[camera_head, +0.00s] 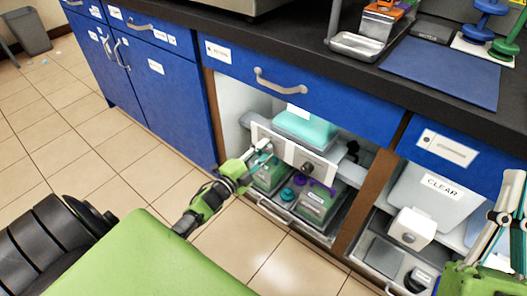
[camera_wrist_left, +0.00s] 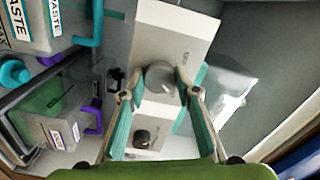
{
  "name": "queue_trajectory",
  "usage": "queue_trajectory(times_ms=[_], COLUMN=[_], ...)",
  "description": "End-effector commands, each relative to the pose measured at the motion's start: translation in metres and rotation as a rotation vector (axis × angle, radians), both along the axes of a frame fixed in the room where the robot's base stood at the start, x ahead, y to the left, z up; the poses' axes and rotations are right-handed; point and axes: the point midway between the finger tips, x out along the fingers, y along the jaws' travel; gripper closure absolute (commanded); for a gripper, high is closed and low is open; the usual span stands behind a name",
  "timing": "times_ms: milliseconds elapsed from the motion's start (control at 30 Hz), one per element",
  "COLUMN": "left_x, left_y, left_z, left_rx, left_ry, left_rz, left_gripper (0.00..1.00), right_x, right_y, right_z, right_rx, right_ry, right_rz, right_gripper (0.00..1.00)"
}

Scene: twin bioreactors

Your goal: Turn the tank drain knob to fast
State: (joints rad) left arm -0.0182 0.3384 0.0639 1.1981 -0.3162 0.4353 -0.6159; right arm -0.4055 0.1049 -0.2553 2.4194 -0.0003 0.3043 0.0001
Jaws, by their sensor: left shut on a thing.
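A light grey control panel (camera_head: 287,150) with dark knobs sits inside the open cabinet bay under the counter. My left gripper (camera_head: 264,148) reaches its left end and hides the knob there. In the left wrist view, a round grey knob (camera_wrist_left: 161,79) lies between the fingertips of my left gripper (camera_wrist_left: 158,92), which is shut on it. A second, dark knob (camera_wrist_left: 142,138) shows lower on the panel, and in the head view a dark knob (camera_head: 307,168) is clear of the gripper. The knob markings are too small to read. My right gripper (camera_head: 505,200) is at the right edge, partly cut off.
Below the panel are green-and-grey containers (camera_head: 313,205) with teal and purple parts; waste labels show in the wrist view. A blue drawer (camera_head: 290,90) overhangs the bay. A brown post (camera_head: 372,185) separates the bay labelled CLEAR. The tiled floor in front is free.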

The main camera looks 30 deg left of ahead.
Motion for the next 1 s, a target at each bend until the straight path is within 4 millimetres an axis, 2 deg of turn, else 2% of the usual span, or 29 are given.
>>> queue_trajectory(times_ms=[333, 867, 900, 933, 1000], left_x=[-0.0006, -0.0007, -0.0007, -0.0006, -0.0005], left_y=[-0.0008, -0.0007, -0.0007, -0.0008, -0.0006], left_z=[-0.0012, -0.0011, -0.0011, -0.0011, -0.0009], left_rx=[0.126, 0.147, 0.147, 0.146, 0.146], left_ry=[-0.008, -0.01, -0.01, -0.01, -0.01], left_rz=[-0.001, -0.002, -0.002, -0.002, -0.001], left_gripper=[0.92, 0.92, 0.6, 0.53, 0.53], right_x=[-0.0069, -0.0086, -0.0085, -0.0084, -0.0084], right_y=[-0.0009, -0.0004, -0.0004, -0.0004, -0.0003], right_z=[0.0067, 0.0084, 0.0083, 0.0082, 0.0081], right_rx=[0.013, 0.017, 0.017, 0.017, 0.017], right_ry=[-0.044, -0.053, -0.052, -0.052, -0.052], right_rz=[0.003, 0.005, 0.005, 0.005, 0.005], right_gripper=[1.0, 1.0, 1.0, 1.0, 1.0])
